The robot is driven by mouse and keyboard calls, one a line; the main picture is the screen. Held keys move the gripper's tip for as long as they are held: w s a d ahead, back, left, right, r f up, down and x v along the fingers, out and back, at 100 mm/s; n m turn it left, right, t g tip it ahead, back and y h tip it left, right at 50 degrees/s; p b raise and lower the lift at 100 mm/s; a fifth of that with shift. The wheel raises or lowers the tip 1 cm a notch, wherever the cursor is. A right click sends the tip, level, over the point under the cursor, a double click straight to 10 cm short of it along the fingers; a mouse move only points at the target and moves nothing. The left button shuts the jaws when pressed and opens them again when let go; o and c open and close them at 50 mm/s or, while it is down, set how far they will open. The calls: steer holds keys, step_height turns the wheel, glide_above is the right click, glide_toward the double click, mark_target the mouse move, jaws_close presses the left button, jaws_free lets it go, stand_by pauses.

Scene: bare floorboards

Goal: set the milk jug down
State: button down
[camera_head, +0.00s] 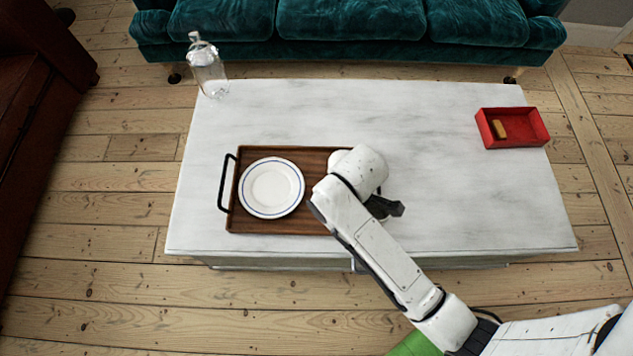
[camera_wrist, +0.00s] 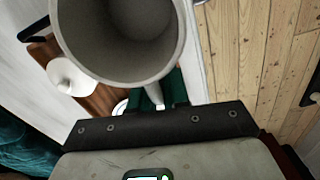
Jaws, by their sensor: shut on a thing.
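The milk jug (camera_wrist: 120,38) is a pale grey vessel with a wide round mouth, seen from above in the wrist view. Its inside looks grey and empty of anything I can make out. My gripper (camera_wrist: 155,92) is shut on it, at a pale piece that looks like its handle. In the head view my gripper (camera_head: 384,207) is dark, partly covered by my white arm, over the table near the tray's right end. The jug is hidden there, and I cannot tell whether its base touches anything.
A brown wooden tray (camera_head: 320,158) with black handles lies on the white marbled table (camera_head: 450,190). It holds a blue-rimmed white plate (camera_head: 271,187). A clear bottle (camera_head: 208,68) stands at the back left corner; a red box (camera_head: 527,128) with a yellowish block sits at the right.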

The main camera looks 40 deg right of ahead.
mark_target(380, 213)
steer(key=w+f, duration=0.2)
steer(key=w+a+f+b, duration=0.1)
steer(key=w+f, duration=0.2)
steer(key=w+a+f+b, duration=0.1)
steer(key=w+f, duration=0.1)
steer(key=shift+w+f, duration=0.15)
steer(key=shift+w, duration=0.1)
steer(key=shift+f+b, duration=0.5)
steer(key=shift+f, duration=0.95)
steer(key=shift+f, duration=0.15)
steer(key=c, duration=1.1)
jaws_free()
step_height(380, 213, up, 12)
steer(key=p, duration=0.3)
steer(key=s+d+r+m, duration=0.1)
steer(key=s+d+m, duration=0.3)
steer(key=s, duration=0.4)
steer(key=s+d+r+m+t, duration=0.1)
steer(key=s+d+m, duration=0.3)
steer(key=s, duration=0.4)
steer(key=shift+d+r+m, duration=0.15)
steer(key=shift+r+m, duration=0.4)
steer(key=shift+m, duration=0.05)
